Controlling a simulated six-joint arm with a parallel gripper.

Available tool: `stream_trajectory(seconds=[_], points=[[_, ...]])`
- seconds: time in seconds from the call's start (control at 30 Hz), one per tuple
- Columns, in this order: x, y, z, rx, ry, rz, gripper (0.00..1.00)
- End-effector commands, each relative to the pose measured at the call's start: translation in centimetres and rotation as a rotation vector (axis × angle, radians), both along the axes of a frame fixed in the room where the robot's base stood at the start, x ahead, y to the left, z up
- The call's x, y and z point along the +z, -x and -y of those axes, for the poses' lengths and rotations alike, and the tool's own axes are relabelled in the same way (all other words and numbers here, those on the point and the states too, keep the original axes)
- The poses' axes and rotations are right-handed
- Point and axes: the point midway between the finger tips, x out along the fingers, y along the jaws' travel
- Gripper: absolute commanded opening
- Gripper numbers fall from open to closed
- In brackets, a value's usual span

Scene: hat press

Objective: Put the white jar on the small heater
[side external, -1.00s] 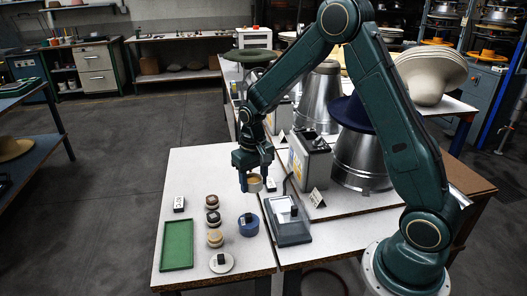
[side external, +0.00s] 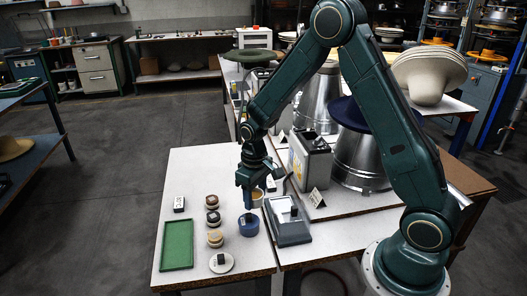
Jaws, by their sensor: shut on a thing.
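My gripper (side external: 251,203) points down over the front table, shut on a small round jar (side external: 258,199) with a pale wall and a tan top. The fingers hide much of this jar, and I cannot tell whether it touches anything below. Just below and slightly left of it stands a round blue piece (side external: 249,228) with a dark part on top; it may be the small heater, but I cannot tell for sure.
Several small round pots (side external: 214,219) stand in a row to the left. A white disc (side external: 221,263) with a black block lies in front, a green tray (side external: 177,245) at left. A grey device (side external: 288,221) and a metal canister (side external: 310,160) stand to the right.

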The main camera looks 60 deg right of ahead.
Motion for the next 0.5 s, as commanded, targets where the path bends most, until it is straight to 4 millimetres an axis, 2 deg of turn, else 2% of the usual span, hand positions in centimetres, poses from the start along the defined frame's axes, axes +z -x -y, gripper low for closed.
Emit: stream_trajectory(seconds=[0.1,0.23,0.33,0.5], points=[[0.1,-0.1,-2.0,0.005,0.000,0.002,0.21],[0.1,0.0,-3.8,0.004,0.000,0.002,0.21],[0.1,0.0,-4.6,0.002,0.000,0.002,0.21],[0.1,0.1,-4.9,-0.002,0.000,0.002,0.21]])
